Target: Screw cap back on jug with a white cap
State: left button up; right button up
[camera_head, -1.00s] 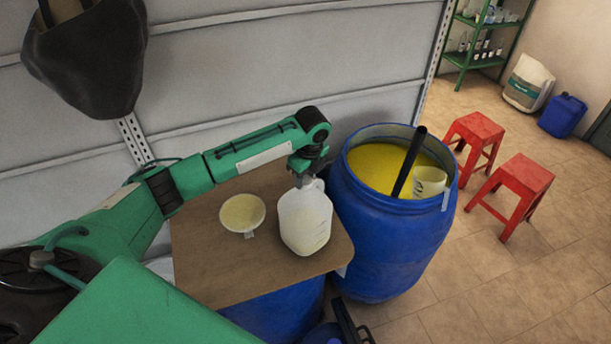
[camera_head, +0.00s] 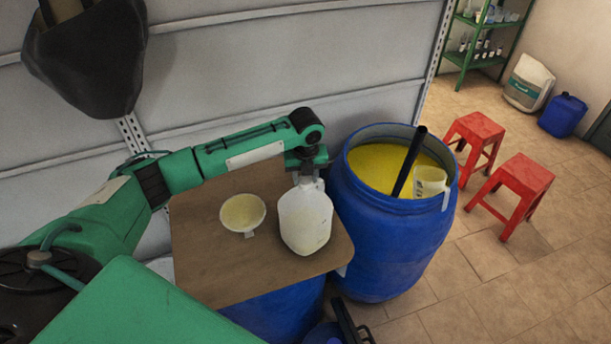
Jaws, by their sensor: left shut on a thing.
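A translucent white jug (camera_head: 305,218) with pale contents stands upright near the right edge of the brown board (camera_head: 215,280). My left gripper (camera_head: 307,174) points down over the jug's mouth, shut on the white cap. The cap is almost wholly hidden by the fingers, so I cannot tell how it sits on the neck. My right gripper is not in view.
A shallow cream funnel or bowl (camera_head: 243,213) lies left of the jug. Close right stands an open blue drum (camera_head: 385,245) of yellow liquid, with a black stick (camera_head: 408,165) and a cream scoop (camera_head: 430,181) in it. Red stools (camera_head: 522,175) stand beyond.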

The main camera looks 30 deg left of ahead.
pick_arm(q)
jog(key=shift+s+f+m, duration=0.1)
jog(key=shift+f+m, duration=0.1)
jog(key=shift+m, duration=0.6)
jog(key=m, duration=0.2)
jog(key=shift+m, duration=0.3)
jog(key=m, duration=0.3)
jog(key=shift+h, duration=0.4)
jog(key=o, duration=0.8)
jog(key=shift+o, duration=0.2)
jog(key=shift+r, duration=0.2)
